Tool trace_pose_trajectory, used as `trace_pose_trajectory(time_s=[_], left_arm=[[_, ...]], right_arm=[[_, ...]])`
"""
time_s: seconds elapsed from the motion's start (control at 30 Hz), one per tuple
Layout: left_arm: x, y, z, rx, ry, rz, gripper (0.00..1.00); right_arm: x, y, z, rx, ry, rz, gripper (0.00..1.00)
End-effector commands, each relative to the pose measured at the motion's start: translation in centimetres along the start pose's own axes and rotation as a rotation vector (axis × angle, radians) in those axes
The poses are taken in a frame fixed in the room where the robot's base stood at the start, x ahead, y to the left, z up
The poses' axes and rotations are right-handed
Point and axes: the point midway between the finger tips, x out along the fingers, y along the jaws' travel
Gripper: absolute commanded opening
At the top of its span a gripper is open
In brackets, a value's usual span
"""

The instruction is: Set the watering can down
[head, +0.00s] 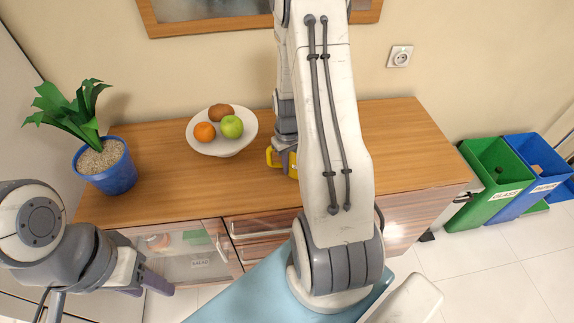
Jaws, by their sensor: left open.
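The yellow watering can (272,157) is on or just above the wooden cabinet top, right of the fruit bowl. Only its left part shows; my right arm hides the rest, and I cannot tell whether its base touches the wood. My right gripper (286,140) points down directly at the can. Its fingertips are hidden, so I cannot see whether they are closed on it. My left gripper (150,284) is open and empty at the lower left, in front of the cabinet and away from the can.
A white bowl (198,145) of fruit and a plant in a blue pot (107,172) stand on the cabinet top (170,190). The cabinet top's right part is clear. Green (493,205) and blue (527,190) bins stand on the floor at right.

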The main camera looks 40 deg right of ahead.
Motion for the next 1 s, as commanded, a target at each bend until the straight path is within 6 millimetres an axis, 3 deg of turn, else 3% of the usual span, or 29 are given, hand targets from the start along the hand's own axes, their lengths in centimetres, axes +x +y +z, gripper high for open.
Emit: trace_pose_trajectory(time_s=[0.03,0.1,0.37,0.53,1.0], left_arm=[[0.1,0.0,0.0,0.0,0.0,0.0,0.5],[0.0,0.0,0.0,0.0,0.0,0.0,0.5],[0.0,0.0,0.0,0.0,-0.001,0.0,0.5],[-0.1,0.0,0.0,0.0,-0.001,0.0,0.5],[-0.1,0.0,0.0,0.0,-0.001,0.0,0.5]], right_arm=[[0.1,0.0,0.0,-0.001,0.0,0.0,0.15],[0.1,-0.1,0.0,-0.001,0.0,0.0,0.33],[0.0,-0.2,-0.1,-0.003,0.0,0.0,0.33],[-1.0,-0.2,-0.1,-0.003,0.002,0.001,0.33],[-10.3,-0.2,-0.2,-0.003,0.004,0.002,0.33]])
